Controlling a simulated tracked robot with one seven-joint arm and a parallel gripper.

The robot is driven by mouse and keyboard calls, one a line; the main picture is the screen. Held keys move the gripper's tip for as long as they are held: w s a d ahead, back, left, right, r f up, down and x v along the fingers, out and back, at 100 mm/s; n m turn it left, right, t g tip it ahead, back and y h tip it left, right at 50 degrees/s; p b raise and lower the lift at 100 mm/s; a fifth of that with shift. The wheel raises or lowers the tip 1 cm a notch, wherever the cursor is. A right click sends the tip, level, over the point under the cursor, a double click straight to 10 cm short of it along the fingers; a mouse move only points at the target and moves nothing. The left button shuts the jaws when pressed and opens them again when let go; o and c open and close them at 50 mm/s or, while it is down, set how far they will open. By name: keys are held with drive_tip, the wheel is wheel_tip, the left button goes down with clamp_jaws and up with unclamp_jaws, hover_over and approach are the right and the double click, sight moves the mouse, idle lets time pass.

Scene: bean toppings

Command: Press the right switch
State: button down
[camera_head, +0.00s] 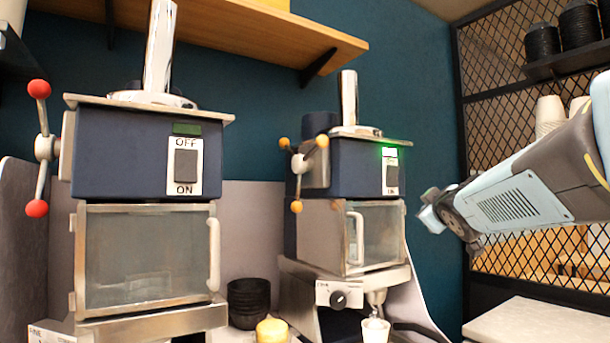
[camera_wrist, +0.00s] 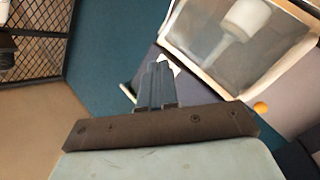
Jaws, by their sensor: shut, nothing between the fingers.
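The right switch (camera_head: 391,178) is a dark rocker on a white plate with an ON label, on the front of the right dark-blue machine (camera_head: 350,165). A bright green light (camera_head: 390,152) glows above it. My gripper (camera_head: 430,213) is to the right of the machine, lower than the switch and apart from it in the head view. Its fingers are together and empty; they also show in the wrist view (camera_wrist: 157,75). There, a small white patch lies behind the fingertips; I cannot tell whether it is the switch plate. The left switch (camera_head: 186,166) has an unlit dark-green panel above it.
The right machine has a knobbed lever (camera_head: 299,165) and a glass door (camera_head: 375,235). A white cup (camera_head: 375,330) stands under its spout. The left machine (camera_head: 130,155) stands apart. A wire-mesh rack (camera_head: 500,110) is at the right. Black bowls (camera_head: 248,303) are stacked between the machines.

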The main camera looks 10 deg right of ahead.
drive_tip(key=w+d+r+n+t+y, duration=0.1)
drive_tip(key=d+r+n+y, duration=0.5)
drive_tip(key=n+y, duration=0.6)
drive_tip(key=shift+w+d+r+n+t, duration=0.15)
drive_tip(key=shift+r+n+t, duration=0.55)
drive_tip(key=shift+n, duration=2)
drive_tip(key=shift+r, duration=0.2)
